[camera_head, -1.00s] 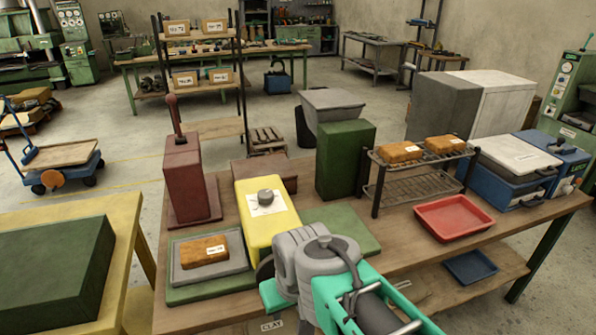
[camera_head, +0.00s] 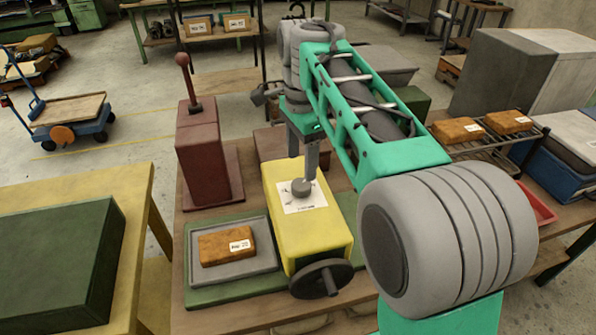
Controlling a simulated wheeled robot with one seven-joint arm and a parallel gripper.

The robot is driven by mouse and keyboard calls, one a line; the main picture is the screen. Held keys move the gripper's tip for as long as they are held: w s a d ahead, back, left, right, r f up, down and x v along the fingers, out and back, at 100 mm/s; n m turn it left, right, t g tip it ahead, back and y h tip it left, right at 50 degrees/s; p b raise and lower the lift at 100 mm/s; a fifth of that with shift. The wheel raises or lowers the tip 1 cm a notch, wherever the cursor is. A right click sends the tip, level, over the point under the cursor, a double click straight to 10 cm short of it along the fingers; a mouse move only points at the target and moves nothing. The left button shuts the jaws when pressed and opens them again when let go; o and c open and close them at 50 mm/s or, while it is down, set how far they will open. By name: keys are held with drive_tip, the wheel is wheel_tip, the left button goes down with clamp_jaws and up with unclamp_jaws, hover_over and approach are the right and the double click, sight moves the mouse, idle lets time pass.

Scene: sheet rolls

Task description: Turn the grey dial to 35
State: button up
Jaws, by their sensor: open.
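The grey dial (camera_head: 301,188) is a small round knob on a white label (camera_head: 303,200) on the top face of the yellow machine housing (camera_head: 328,232). The label's markings are too small to read. My gripper (camera_head: 306,178) points down just above the dial, its fingers reaching to about the dial's rear edge. The jaws are open. I cannot tell whether a finger touches the dial. A dark handwheel (camera_head: 321,279) sits on the front of the yellow housing. My arm covers part of the area to the right of the housing.
A grey tray (camera_head: 262,268) with an orange-brown block (camera_head: 227,245) lies left of the housing. A dark red machine with a lever (camera_head: 204,160) stands behind it. A wire rack (camera_head: 470,150) and a red tray (camera_head: 537,202) are to the right, partly hidden by my arm.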

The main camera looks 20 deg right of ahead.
sight(302, 183)
wheel_tip(302, 183, down, 6)
drive_tip(key=shift+d+f, duration=0.15)
drive_tip(key=shift+f, duration=0.1)
drive_tip(key=shift+c, duration=0.4)
drive_tip(key=c, duration=1.3)
